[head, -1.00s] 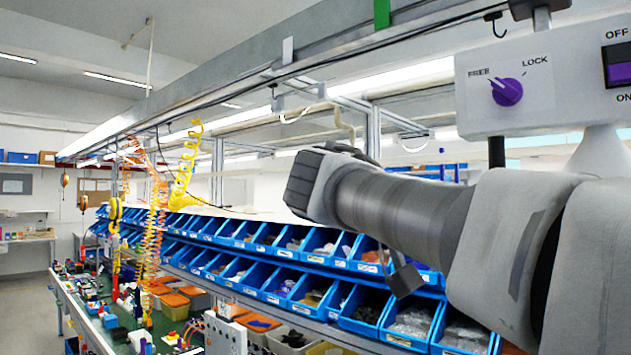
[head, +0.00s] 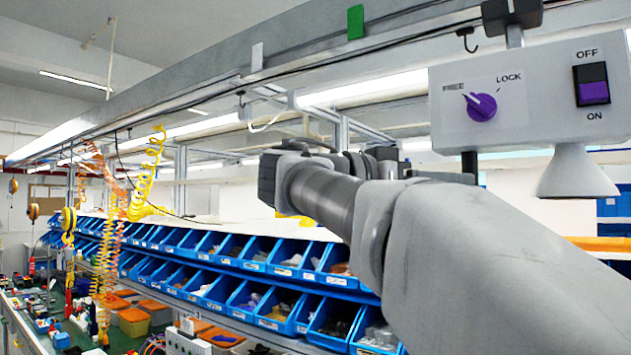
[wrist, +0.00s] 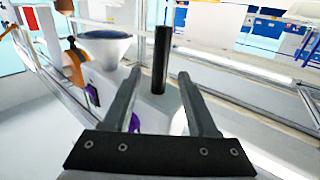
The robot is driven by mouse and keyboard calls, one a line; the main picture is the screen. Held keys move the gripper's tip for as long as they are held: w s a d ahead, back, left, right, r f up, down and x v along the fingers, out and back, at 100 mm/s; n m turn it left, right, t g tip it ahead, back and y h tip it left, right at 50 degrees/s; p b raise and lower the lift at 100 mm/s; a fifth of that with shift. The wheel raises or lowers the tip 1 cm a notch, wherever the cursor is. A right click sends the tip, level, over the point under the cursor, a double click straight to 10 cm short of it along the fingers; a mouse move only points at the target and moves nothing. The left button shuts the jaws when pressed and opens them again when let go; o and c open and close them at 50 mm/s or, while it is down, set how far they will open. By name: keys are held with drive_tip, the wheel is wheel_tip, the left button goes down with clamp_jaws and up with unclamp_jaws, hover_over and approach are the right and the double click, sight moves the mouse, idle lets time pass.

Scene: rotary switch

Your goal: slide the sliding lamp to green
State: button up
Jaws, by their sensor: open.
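The sliding lamp (head: 545,95) is a grey box with a white cone shade (head: 577,172), hanging from the overhead rail by a dark clamp (head: 512,14). Its purple knob (head: 482,106) points towards FREE. A black upright handle (head: 469,166) hangs below the box. The green marker (head: 355,22) is on the rail, left of the lamp. My gripper (wrist: 159,73) is open in the wrist view. The handle (wrist: 161,60) appears in line with the gap between its fingertips; depth is unclear. The shade also shows in the wrist view (wrist: 103,48). In the head view my arm hides much of the gripper.
A white marker (head: 257,56) is farther left on the rail. A black hook (head: 466,40) hangs between the green marker and the lamp. Blue parts bins (head: 250,295) line the shelves below. Coiled yellow hoses (head: 152,175) hang at the left.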

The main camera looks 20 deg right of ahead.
drive_tip(key=d+p, duration=0.1)
drive_tip(key=d, duration=0.7)
drive_tip(key=shift+w+d+p, duration=0.3)
drive_tip(key=shift+w+d, duration=0.05)
drive_tip(key=shift+d, duration=0.05)
clamp_jaws()
idle(0.9)
